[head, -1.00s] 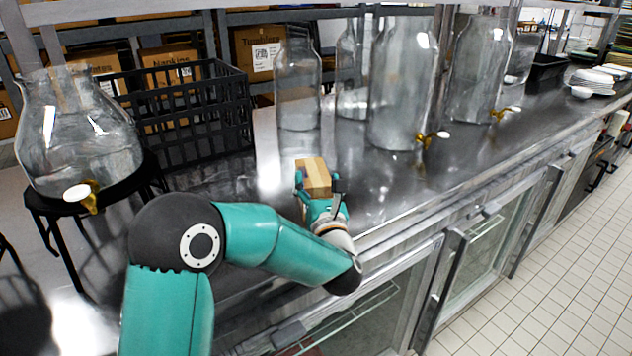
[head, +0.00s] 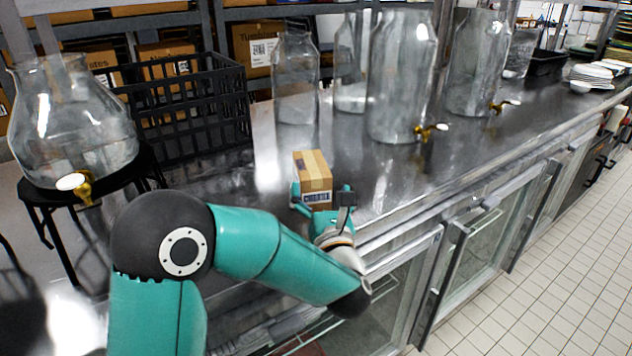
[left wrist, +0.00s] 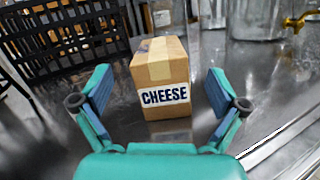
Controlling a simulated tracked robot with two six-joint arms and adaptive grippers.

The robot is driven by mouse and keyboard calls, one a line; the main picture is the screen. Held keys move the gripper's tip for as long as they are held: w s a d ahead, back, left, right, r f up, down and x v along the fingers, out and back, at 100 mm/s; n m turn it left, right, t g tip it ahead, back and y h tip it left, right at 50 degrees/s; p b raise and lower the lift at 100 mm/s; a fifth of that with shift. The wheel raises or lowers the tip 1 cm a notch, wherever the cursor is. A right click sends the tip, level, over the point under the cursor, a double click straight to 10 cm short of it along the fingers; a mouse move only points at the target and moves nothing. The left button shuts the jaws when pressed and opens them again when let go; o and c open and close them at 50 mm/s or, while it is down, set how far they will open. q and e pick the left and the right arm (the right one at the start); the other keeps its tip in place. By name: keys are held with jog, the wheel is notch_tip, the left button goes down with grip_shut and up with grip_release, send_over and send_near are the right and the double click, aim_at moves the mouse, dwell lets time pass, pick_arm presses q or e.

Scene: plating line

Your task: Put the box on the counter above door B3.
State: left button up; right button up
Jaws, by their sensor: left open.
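A small brown cardboard box (head: 313,180) with a pale tape strip stands upright on the steel counter (head: 385,185). My left gripper (head: 322,196) is open just in front of the box. In the left wrist view its two fingers (left wrist: 158,98) stand apart on either side of the box's near end, with gaps to both sides. Glass doors (head: 488,245) line the counter's front; no door letters can be read. My right gripper is not in view.
Large glass jars (head: 402,80) with brass taps stand behind and right of the box. A black crate (head: 185,110) is behind left. A glass dispenser (head: 72,125) sits on a black stand at left. The counter's front strip right of the box is clear.

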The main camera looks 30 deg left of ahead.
pick_arm(q)
jog(key=b+v, duration=0.1)
jog(key=v, duration=0.5)
jog(key=shift+f, duration=0.1)
jog(key=shift+s+d, duration=0.2)
jog(key=shift+s, duration=0.05)
